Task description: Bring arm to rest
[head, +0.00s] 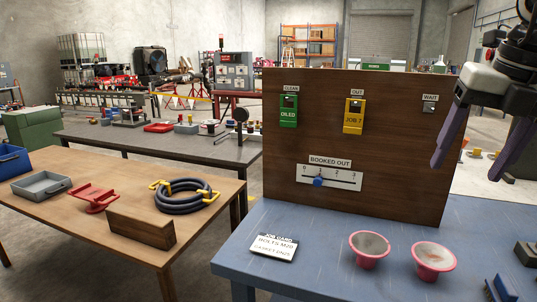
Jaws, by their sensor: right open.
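My right gripper (466,170) hangs at the upper right, its two purple fingers apart and nothing between them. It is in front of the right edge of an upright brown board (230,172). My left gripper is not in view. The board carries a green tag (288,112) under CLEAN and a yellow JOB 7 tag (354,116) under OUT. A small grey plate (429,107) under WAIT has no coloured tag. A BOOKED OUT slider (330,178) has its blue knob (318,182) near 1.
The board stands on a blue table (320,225) with a job card (274,246) and two pink-rimmed cups (369,250) (434,260). Dark parts sit at its right edge. A wooden table (60,220) at left holds trays, a red part and a coiled hose (187,195).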

